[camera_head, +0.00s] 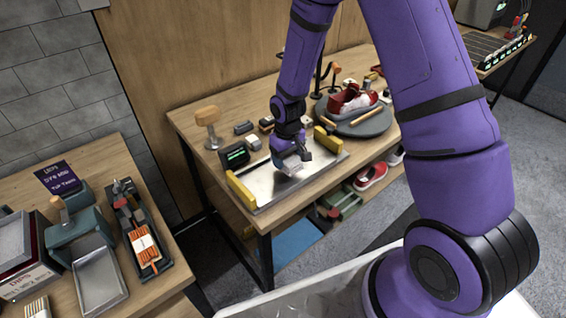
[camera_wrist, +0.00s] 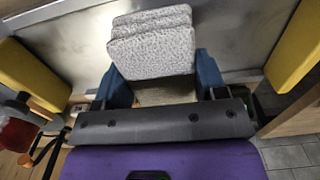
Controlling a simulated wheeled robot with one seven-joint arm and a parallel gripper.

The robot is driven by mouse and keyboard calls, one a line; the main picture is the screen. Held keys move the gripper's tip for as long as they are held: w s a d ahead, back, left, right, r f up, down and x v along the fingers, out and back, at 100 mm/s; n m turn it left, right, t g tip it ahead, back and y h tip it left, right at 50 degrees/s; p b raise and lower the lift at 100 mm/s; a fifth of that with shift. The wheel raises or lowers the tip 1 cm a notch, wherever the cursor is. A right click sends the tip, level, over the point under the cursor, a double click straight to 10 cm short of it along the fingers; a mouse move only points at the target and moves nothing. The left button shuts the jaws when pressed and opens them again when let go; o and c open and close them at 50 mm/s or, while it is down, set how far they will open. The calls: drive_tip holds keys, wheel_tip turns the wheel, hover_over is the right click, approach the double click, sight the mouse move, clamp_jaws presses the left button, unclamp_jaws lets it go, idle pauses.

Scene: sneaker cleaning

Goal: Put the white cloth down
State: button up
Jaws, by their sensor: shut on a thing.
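The white cloth (camera_wrist: 152,45) is a folded, speckled white-grey pad in the wrist view. My gripper (camera_wrist: 160,80) is shut on it, with a blue finger at each side. In the head view my gripper (camera_head: 291,157) points down over the metal tray (camera_head: 265,190) on the wooden workbench, and only a small pale part of the cloth (camera_head: 292,168) shows below it. The cloth is over or on the tray's bare metal; I cannot tell whether it touches.
Yellow bars (camera_head: 241,191) (camera_head: 327,140) edge the tray's left and right. A small black device (camera_head: 234,155) and a brush (camera_head: 207,123) stand at the left. A red sneaker (camera_head: 354,100) sits on a round grey stand (camera_head: 362,126) at the right. The tray's front is clear.

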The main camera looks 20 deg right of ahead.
drive_tip(key=shift+w+a, duration=0.25)
drive_tip(key=shift+w, duration=0.55)
drive_tip(key=shift+f, duration=1.85)
drive_tip(key=shift+f, duration=0.1)
drive_tip(key=o, duration=1)
